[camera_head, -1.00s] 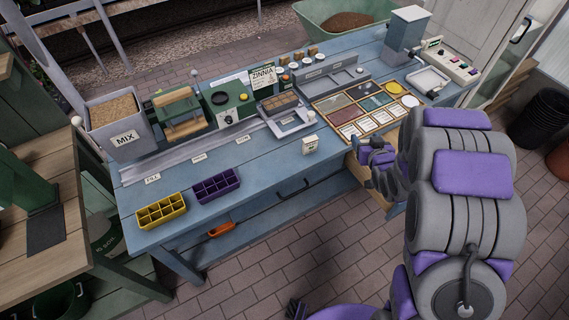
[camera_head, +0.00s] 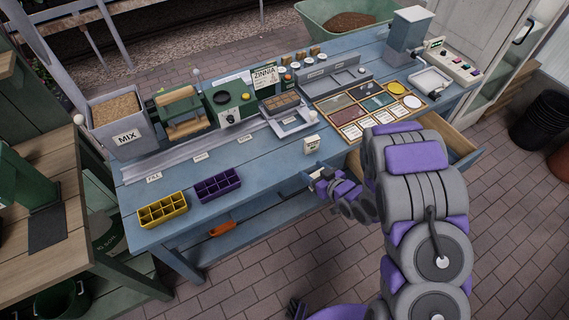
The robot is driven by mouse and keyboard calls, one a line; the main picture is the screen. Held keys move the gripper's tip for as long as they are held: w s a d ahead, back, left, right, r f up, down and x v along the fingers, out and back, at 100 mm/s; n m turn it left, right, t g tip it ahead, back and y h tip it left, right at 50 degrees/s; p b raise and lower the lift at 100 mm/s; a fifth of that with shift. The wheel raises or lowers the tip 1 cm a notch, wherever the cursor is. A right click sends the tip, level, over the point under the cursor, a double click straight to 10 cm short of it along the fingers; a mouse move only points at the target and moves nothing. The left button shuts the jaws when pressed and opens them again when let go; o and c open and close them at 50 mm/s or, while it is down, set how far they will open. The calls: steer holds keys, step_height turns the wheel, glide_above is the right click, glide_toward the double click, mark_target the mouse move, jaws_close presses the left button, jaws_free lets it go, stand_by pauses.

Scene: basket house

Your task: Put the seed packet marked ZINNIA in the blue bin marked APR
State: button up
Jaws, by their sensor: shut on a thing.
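A white card marked ZINNIA (camera_head: 265,77) stands upright at the back of the blue bench. Several pale labelled packets (camera_head: 368,124) lie in a wooden tray; their print is too small to read. A small white upright box or packet (camera_head: 311,144) stands near the front edge. My gripper (camera_head: 314,174) is at the bench's front edge, just below that box. It is shut on a small pale thing, too small to identify. A wooden drawer (camera_head: 465,142) is open at the right, partly behind my arm. I cannot make out a blue bin marked APR.
A yellow tray (camera_head: 162,210) and a purple tray (camera_head: 217,186) sit at the front left. A grey MIX bin (camera_head: 118,122) stands at the left end. An orange tool (camera_head: 222,228) lies below the bench. The floor in front is clear.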

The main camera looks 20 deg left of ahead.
steer(key=w+a, duration=0.2)
steer(key=a, duration=0.2)
steer(key=w+a+f+b, duration=0.1)
steer(key=w+a, duration=0.1)
steer(key=a, duration=0.2)
steer(key=w+a+b, duration=0.1)
steer(key=w+a, duration=0.2)
steer(key=a, duration=0.2)
steer(key=shift+f, duration=0.2)
steer(key=shift+w+a+f, duration=0.1)
steer(key=shift+w+a, duration=0.1)
steer(key=shift+a, duration=0.4)
steer(key=shift+f+b, duration=0.35)
steer(key=shift+f, duration=1.1)
steer(key=shift+d+f, duration=0.1)
steer(key=shift+f, duration=0.05)
steer(key=o, duration=1)
steer(key=shift+f, duration=0.1)
steer(key=shift+s+b, duration=0.1)
steer(key=shift+b, duration=0.25)
steer(key=p+v, duration=0.1)
steer(key=v, duration=0.7)
steer(key=p+v, duration=0.2)
steer(key=v, duration=0.7)
steer(key=shift+s, duration=0.5)
